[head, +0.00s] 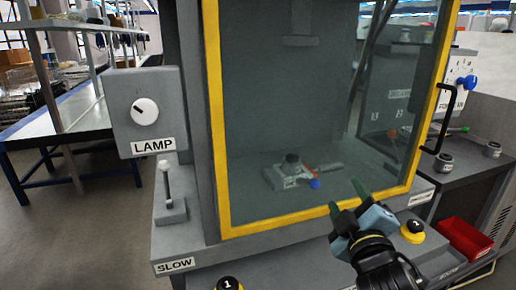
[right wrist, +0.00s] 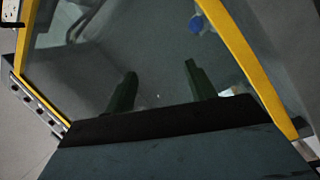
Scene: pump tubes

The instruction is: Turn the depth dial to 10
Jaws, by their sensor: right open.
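No label reading depth is legible in these views. A pale dial face with a blue knob (head: 468,82) shows at the far right in the head view, partly cut off by the yellow frame; its markings are too small to read. My right gripper (head: 345,198) is open and empty in front of the lower right part of the glass door, well left of and below the blue knob. In the right wrist view its two dark green fingers (right wrist: 160,78) stand apart before the yellow-framed glass. My left gripper is not in view.
A LAMP dial (head: 145,111) and a SLOW lever (head: 168,190) are at the left. The yellow-framed door (head: 222,130) has a black handle (head: 440,118). Yellow-based buttons (head: 413,231) line the front ledge. A red tray (head: 464,238) is at the right.

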